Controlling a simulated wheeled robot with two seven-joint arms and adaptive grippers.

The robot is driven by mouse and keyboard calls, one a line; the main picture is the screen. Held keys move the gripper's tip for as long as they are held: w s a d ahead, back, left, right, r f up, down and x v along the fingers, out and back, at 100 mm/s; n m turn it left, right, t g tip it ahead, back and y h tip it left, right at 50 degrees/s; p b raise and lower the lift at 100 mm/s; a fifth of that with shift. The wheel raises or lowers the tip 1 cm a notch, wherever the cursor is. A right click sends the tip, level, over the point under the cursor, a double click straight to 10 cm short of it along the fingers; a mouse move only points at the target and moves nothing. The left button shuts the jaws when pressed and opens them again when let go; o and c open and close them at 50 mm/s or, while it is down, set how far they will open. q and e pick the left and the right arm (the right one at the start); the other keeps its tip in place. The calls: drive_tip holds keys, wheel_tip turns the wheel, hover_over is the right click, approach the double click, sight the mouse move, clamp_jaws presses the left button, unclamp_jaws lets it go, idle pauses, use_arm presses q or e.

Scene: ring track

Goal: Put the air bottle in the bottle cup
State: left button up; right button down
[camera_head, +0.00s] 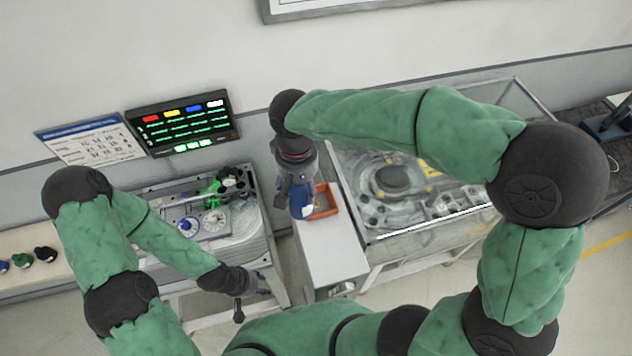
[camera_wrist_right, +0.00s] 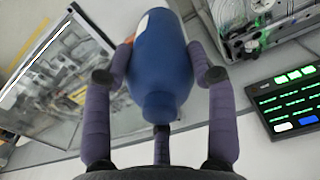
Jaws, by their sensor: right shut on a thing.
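The air bottle, blue with a white patch (camera_head: 298,198), is held in my right gripper (camera_head: 296,190) above the white table near the wall. In the right wrist view the bottle (camera_wrist_right: 160,65) sits between the fingers, with fingertips pressed on both sides and its rounded end toward the camera. My left gripper (camera_head: 254,300) is empty, its fingers apart, low by the front right corner of the left machine. I cannot tell which part is the bottle cup; the left machine (camera_head: 240,240) carries a blue ring, a white disc and green parts.
An orange tray (camera_head: 332,208) lies on the white table (camera_head: 332,260) beside the bottle. A glass-walled track machine (camera_head: 440,215) stands at right. A dark screen (camera_head: 183,120) and a calendar (camera_head: 90,140) stand behind the left machine. Small coloured items lie on the far left bench (camera_head: 12,245).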

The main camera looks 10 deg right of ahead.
drive_tip(key=w+d+f+p, duration=0.2)
drive_tip(key=w+d+f, duration=0.4)
drive_tip(key=f, duration=0.4)
drive_tip(key=shift+w+f, duration=0.35)
drive_tip(key=shift+w, duration=0.05)
drive_tip(key=shift+f, duration=0.2)
drive_tip(key=shift+c, duration=1.9)
unclamp_jaws()
drive_tip(key=shift+s+r, duration=0.1)
